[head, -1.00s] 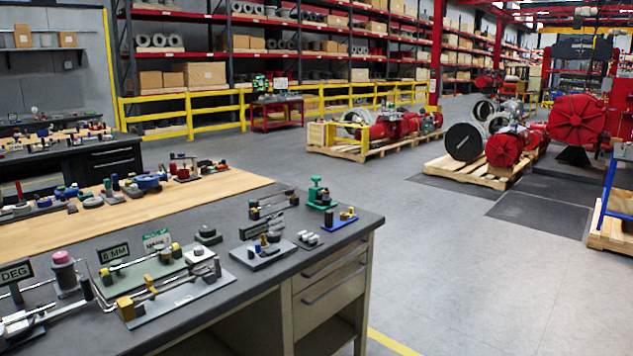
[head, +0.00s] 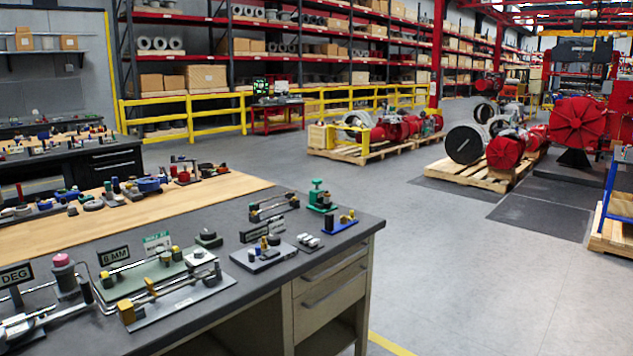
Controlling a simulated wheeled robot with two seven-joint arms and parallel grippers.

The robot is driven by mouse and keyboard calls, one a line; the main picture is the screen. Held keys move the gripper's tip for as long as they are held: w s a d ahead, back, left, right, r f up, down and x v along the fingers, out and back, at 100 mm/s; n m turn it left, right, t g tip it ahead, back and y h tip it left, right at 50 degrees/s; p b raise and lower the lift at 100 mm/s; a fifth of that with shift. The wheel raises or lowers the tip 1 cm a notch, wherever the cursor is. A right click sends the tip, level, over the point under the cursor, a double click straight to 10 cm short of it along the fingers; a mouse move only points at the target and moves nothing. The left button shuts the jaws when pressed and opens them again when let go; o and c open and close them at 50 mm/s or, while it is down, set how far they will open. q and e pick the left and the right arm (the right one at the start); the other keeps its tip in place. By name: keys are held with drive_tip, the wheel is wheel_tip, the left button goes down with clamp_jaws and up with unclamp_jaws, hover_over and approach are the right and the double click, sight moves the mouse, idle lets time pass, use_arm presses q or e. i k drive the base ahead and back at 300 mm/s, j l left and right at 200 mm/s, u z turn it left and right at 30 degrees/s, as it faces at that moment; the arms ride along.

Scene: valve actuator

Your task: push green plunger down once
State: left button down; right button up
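The green plunger (head: 317,186) stands upright on a green base near the far right corner of the grey workbench (head: 215,318). It is small in the head view, so how far down its knob sits is hard to tell. Nothing touches it. Neither of my grippers shows in the head view.
Signs, rods and a pink-topped post (head: 63,267) fill the bench's left part. Open floor (head: 450,290) lies right of the bench.

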sight(316, 181)
drive_tip(key=i+l+z, duration=0.25)
drive_tip(key=i+l, duration=0.15)
drive_tip(key=i+l+z, duration=0.25)
drive_tip(key=i, duration=0.4)
drive_tip(key=i+l+z, duration=0.25)
drive_tip(key=i, duration=0.35)
drive_tip(key=i+z, duration=0.3)
drive_tip(key=i, duration=0.25)
drive_tip(key=i+l+u, duration=0.1)
drive_tip(key=i+u, duration=0.35)
drive_tip(key=i+l+u, duration=1.35)
drive_tip(key=i+l, duration=0.05)
drive_tip(key=l, duration=0.1)
